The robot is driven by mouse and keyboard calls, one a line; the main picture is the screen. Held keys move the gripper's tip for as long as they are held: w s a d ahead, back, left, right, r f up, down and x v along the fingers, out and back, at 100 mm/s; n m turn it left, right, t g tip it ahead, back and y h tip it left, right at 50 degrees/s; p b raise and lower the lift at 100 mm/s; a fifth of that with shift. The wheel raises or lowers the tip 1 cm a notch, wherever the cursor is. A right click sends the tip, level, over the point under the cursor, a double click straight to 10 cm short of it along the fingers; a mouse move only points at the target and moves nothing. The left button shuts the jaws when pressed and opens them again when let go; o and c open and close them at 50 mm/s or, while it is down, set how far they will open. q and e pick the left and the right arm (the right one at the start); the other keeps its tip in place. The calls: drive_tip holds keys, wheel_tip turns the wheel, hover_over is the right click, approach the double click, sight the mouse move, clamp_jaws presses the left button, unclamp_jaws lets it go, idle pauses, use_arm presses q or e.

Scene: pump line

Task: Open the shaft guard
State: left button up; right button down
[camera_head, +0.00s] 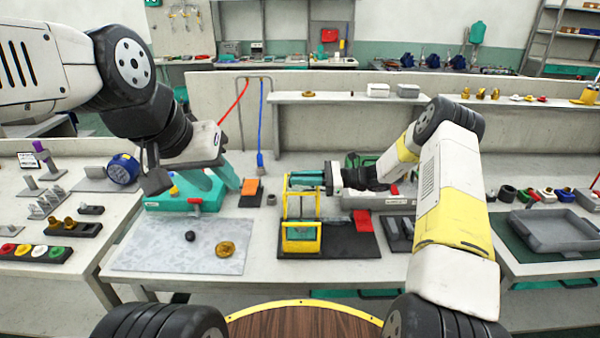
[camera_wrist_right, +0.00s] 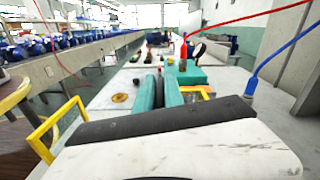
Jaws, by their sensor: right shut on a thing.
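The yellow frame of the shaft guard (camera_head: 301,246) stands on a black base plate (camera_head: 347,240) in the middle of the bench. Its thin uprights rise to my right gripper (camera_head: 303,180), whose teal fingers lie level at the top of the frame, shut on the guard. In the right wrist view the teal fingers (camera_wrist_right: 168,90) lie close together, with yellow guard bars (camera_wrist_right: 43,137) to the left and right of them. The part gripped is hidden. My left gripper (camera_head: 212,180) hangs over the left bench with its teal fingers spread, apparently empty.
A teal unit (camera_head: 160,204) stands beneath my left gripper. A grey mat (camera_head: 150,258) holds a brass ring (camera_head: 225,249) and a dark knob. A red block (camera_head: 362,221) lies right of the guard. Red and blue hoses hang behind. A grey tray (camera_head: 550,240) lies right.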

drive_tip(key=c, duration=1.5)
unclamp_jaws()
drive_tip(key=d, duration=0.8)
drive_tip(key=shift+a, duration=0.1)
drive_tip(key=s+a+r+n+g+h, duration=0.2)
drive_tip(key=s+r+n+h, duration=0.6)
drive_tip(key=s+r, duration=0.55)
drive_tip(key=s+d+r+n+t+h, duration=0.4)
drive_tip(key=s, duration=0.5)
drive_tip(key=s+d+r+n+t+h, duration=0.3)
drive_tip(key=s+d+r+n+t, duration=0.1)
drive_tip(key=s, duration=0.6)
drive_tip(key=shift+s+d+h, duration=0.25)
drive_tip(key=shift+d+h, duration=0.15)
